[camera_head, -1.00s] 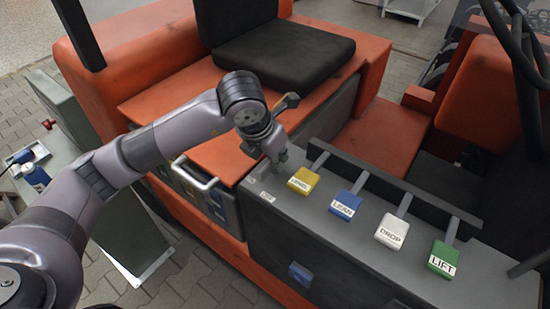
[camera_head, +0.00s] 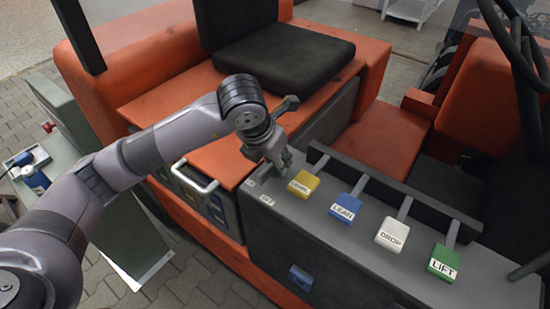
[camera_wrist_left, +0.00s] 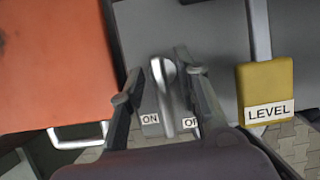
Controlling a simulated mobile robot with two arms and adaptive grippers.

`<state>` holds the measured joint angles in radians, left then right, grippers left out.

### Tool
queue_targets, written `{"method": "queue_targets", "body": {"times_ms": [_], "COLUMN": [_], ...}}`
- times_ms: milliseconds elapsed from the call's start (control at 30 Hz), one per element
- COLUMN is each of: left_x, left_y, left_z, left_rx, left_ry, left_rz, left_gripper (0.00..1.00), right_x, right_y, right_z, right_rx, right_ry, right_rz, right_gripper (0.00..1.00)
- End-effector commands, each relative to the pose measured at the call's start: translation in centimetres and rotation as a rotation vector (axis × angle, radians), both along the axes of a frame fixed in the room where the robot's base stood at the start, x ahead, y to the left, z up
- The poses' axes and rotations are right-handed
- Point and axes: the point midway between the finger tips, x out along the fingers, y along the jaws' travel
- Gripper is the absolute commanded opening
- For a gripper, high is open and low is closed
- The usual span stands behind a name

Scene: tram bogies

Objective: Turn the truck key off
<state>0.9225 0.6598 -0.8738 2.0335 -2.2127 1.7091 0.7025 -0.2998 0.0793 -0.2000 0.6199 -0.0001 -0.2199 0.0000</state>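The silver truck key (camera_wrist_left: 165,98) shows in the left wrist view, standing up from the grey console between the ON label (camera_wrist_left: 150,120) and the partly hidden OFF label (camera_wrist_left: 191,122). My left gripper (camera_wrist_left: 160,75) is open, with one finger on each side of the key and a visible gap to it on both sides. In the head view my left gripper (camera_head: 281,162) points down at the console's near left corner and hides the key there. My right gripper is in neither view.
Yellow LEVEL (camera_head: 303,185), blue LEAN (camera_head: 346,208), white DROP (camera_head: 391,235) and green LIFT (camera_head: 443,262) levers line the console (camera_head: 350,260) to the right of the gripper. A black seat (camera_head: 285,55) and orange bodywork (camera_head: 180,85) lie behind it.

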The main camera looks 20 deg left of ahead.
Motion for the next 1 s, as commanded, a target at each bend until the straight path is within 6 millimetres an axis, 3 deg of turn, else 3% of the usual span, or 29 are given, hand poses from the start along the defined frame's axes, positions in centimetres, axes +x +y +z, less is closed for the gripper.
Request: {"method": "queue_targets", "body": {"times_ms": [233, 700, 1000], "left_x": [-0.5, -3.8, -4.4], "left_y": [0.2, 1.3, 1.5], "left_z": [1.7, 10.0, 11.1], "left_rx": [-0.001, 0.000, 0.000], "left_ry": [-0.003, -0.004, 0.001], "left_rz": [-0.001, 0.000, 0.000], "left_gripper": [0.30, 0.30, 0.30], "right_x": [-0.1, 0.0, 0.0], "right_y": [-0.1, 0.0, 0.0], "right_z": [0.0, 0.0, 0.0], "right_rx": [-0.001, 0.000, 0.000], "right_ry": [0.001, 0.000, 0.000], "right_rz": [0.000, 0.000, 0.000], "right_gripper": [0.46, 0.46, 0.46]}}
